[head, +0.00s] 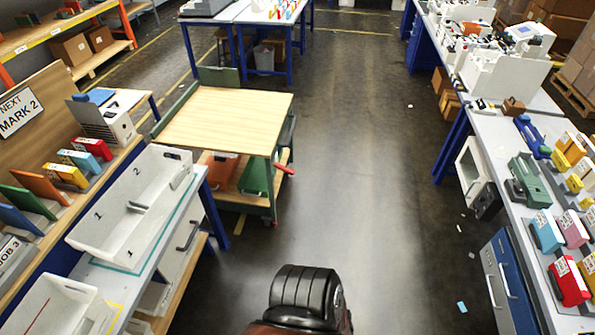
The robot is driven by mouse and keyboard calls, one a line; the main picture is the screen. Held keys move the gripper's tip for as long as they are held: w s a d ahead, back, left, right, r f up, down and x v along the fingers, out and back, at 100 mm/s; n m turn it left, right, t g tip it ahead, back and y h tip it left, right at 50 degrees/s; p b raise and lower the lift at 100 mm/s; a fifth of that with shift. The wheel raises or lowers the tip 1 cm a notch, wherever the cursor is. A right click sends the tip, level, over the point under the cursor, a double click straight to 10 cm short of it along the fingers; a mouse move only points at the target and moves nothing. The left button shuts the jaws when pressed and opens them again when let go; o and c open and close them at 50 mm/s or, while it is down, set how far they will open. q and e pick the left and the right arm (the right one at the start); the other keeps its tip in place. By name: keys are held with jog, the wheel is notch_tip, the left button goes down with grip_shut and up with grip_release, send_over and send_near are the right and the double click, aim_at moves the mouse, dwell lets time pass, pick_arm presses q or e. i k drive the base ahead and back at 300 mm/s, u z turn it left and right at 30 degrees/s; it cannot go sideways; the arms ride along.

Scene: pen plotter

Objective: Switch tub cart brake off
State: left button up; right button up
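A green-framed cart (215,118) with a bare light wooden top stands left of the middle, beside the left bench. A red lever (285,168) sticks out to the right from the cart's near right corner, below the top. I cannot tell from this view whether it is the brake or which setting it is in. The cart's wheels are mostly hidden or too small to make out. No tub stands on its top. Neither of my grippers is in view.
The cart's lower shelf holds an orange item (222,167) and a green item (256,176). The left bench carries white trays (137,202). The right bench (515,235) holds coloured boxes. The aisle floor (355,170) between is clear, with small scraps at right.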

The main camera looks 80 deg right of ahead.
aim_at(278, 165)
jog(key=k, duration=0.7)
jog(key=z, duration=1.15)
jog(key=i, duration=0.75)
jog(key=z, duration=1.25)
jog(key=i, duration=1.1)
jog(key=k, duration=0.65)
jog(key=z, duration=0.55)
jog(key=i, duration=0.5)
